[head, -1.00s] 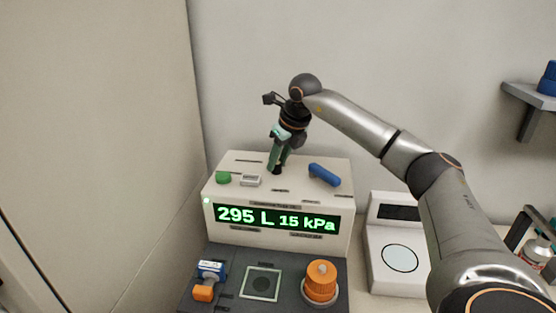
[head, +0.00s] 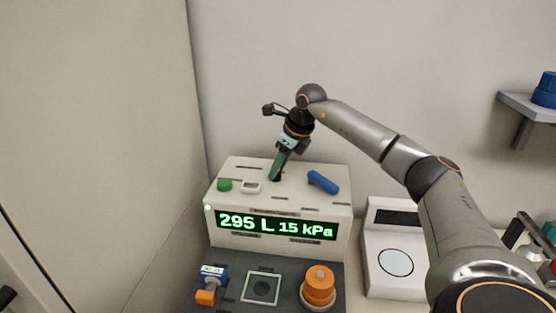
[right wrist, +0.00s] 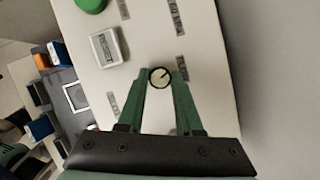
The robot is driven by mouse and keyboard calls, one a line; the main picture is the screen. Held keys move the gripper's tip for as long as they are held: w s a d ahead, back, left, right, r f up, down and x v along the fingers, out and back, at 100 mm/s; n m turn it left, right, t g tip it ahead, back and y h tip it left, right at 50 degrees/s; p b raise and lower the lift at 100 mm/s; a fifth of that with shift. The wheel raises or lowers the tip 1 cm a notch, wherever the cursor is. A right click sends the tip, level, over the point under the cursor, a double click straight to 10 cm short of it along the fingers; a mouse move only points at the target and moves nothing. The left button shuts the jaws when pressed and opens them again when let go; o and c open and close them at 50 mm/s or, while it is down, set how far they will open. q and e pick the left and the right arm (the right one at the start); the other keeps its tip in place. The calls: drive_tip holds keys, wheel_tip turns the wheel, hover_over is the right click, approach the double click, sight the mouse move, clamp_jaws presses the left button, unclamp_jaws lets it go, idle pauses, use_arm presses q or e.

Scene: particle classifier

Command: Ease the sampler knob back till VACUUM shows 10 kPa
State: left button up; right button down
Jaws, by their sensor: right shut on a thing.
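The classifier unit (head: 340,206) is a cream box with a sloping top. Its green display (head: 276,226) reads 295 L and 15 kPa. My right gripper (head: 277,176) reaches down onto the top of the box from above. In the right wrist view, its green fingers are shut on the sampler knob (right wrist: 159,77), a small round knob with a pale face, a dark rim and a dark pointer line. In the head view the fingers mostly hide the knob. My left gripper is not in view.
A white scale (head: 395,262) stands at the right.

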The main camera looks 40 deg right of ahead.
drive_tip(key=n+p, duration=0.1)
drive_tip(key=n+y+p, duration=0.1)
drive_tip(key=n+p, duration=0.1)
drive_tip(key=shift+w+r, duration=0.1)
drive_tip(key=shift+r, duration=0.15)
drive_tip(key=shift+d+f+n+g+y+p, duration=0.1)
drive_tip(key=shift+n+g+y+p, duration=0.3)
drive_tip(key=shift+n, duration=0.5)
drive_tip(key=shift+f+n, duration=0.1)
drive_tip(key=shift+n, duration=0.7)
drive_tip(key=shift+g+y, duration=0.3)
drive_tip(key=c, duration=0.6)
unclamp_jaws()
drive_tip(key=v, duration=1.2)
drive_tip(key=shift+r, duration=0.2)
